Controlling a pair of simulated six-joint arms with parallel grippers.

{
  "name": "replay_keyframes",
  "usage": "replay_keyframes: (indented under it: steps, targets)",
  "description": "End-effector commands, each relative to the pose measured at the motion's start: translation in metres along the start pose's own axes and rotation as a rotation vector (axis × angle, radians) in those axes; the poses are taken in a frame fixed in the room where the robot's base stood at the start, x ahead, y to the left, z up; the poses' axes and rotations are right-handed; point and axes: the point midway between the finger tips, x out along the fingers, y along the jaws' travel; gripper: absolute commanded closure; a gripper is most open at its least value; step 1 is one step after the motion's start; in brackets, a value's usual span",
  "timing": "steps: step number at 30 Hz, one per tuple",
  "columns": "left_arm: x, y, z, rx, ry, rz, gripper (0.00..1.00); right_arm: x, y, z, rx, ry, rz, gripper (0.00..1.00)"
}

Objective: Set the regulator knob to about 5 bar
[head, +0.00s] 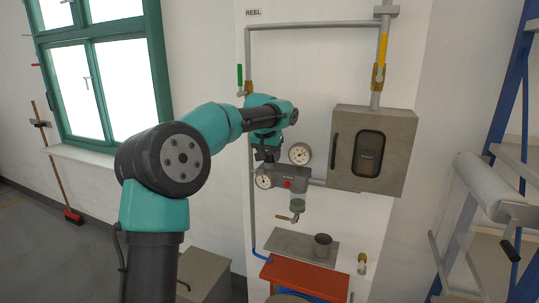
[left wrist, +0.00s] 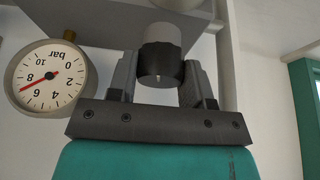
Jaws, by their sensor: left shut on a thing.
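The regulator knob (left wrist: 160,58), dark with a pale collar, sits between the fingers of my left gripper (left wrist: 160,82) in the left wrist view. The gripper is shut on it. In the head view my left gripper (head: 266,155) is at the upper left of the grey regulator body (head: 291,180) and hides the knob. A round gauge marked in bar (left wrist: 50,76) shows upside down in the left wrist view; its red needle points between 6 and 8. In the head view one white gauge (head: 264,181) is at the regulator's left and another (head: 300,154) above it. My right gripper is not in view.
A grey cabinet (head: 372,150) hangs to the right of the regulator. Below are a small brass-handled tap (head: 289,218), a shelf (head: 290,246) with a metal cup (head: 322,245), and a red box (head: 305,278). Pipes run along the wall.

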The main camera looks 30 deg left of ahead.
Motion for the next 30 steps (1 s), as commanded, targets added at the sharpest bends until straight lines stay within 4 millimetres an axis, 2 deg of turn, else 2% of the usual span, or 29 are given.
replay_keyframes:
  steps: [11, 12, 19, 30]
  targets:
    - [-0.0007, -0.0003, -0.0002, 0.006, 0.001, 0.002, 0.78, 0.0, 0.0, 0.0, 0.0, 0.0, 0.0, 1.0]
    - [-0.0007, -0.0003, -0.0002, 0.006, 0.001, 0.002, 0.51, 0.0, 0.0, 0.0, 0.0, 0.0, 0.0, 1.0]
    - [-0.0004, -0.0002, -0.0001, 0.006, 0.0, 0.002, 0.29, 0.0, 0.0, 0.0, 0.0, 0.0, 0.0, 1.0]
    - [-0.0046, -0.0001, -0.0003, 0.006, 0.001, 0.002, 0.29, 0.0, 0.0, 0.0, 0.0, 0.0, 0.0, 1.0]
